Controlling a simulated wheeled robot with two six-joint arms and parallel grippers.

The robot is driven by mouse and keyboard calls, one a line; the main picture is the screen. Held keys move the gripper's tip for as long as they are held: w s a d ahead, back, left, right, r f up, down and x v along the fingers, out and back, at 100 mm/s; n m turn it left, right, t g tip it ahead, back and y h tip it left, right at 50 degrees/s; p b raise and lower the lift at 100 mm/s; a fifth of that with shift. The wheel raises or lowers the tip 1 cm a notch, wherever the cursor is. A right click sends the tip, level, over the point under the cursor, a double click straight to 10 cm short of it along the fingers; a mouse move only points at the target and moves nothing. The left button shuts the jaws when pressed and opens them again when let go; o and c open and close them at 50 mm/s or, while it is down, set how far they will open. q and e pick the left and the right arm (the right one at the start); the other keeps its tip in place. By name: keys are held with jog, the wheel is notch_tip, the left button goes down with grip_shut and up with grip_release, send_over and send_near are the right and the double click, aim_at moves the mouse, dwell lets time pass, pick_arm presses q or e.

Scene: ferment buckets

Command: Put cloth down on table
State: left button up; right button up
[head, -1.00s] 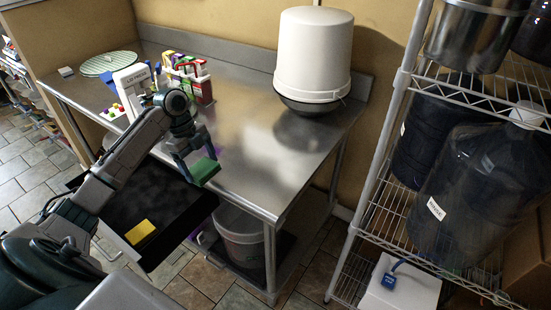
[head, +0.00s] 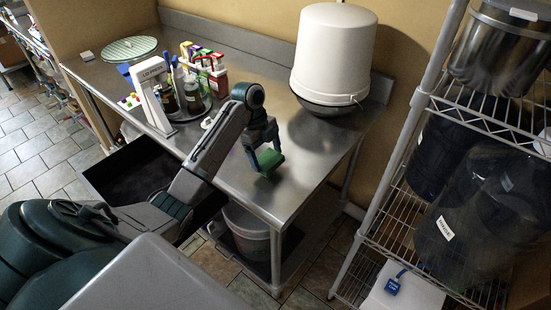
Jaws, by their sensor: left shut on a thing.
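A small green cloth (head: 270,158) is held in my left gripper (head: 266,154), which is shut on it. The gripper points down over the front part of the steel table (head: 255,195), right of the table's middle. Cloth and gripper look just above or at the tabletop; I cannot tell whether the cloth touches it. My right gripper does not show.
An upturned white bucket (head: 333,55) sits on a dark bowl (head: 330,107) at the table's back right. Bottles (head: 193,92) and a white stand (head: 153,95) are left of the gripper. A wire shelf (head: 410,185) stands at right.

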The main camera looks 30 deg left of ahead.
aim_at(273, 157)
pick_arm(q)
jog(key=shift+w+d, duration=0.45)
jog(key=shift+d, duration=0.3)
jog(key=shift+w+d+f, duration=0.15)
jog(key=shift+w+d, duration=0.1)
jog(key=shift+d, duration=0.2)
jog(key=shift+f, duration=0.35)
notch_tip(273, 157, down, 2)
jog(key=shift+p, duration=0.5)
jog(key=shift+a+f, duration=0.1)
jog(key=shift+f, duration=0.3)
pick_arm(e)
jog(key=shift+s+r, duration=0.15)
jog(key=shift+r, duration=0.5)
pick_arm(q)
jog(key=o, duration=0.9)
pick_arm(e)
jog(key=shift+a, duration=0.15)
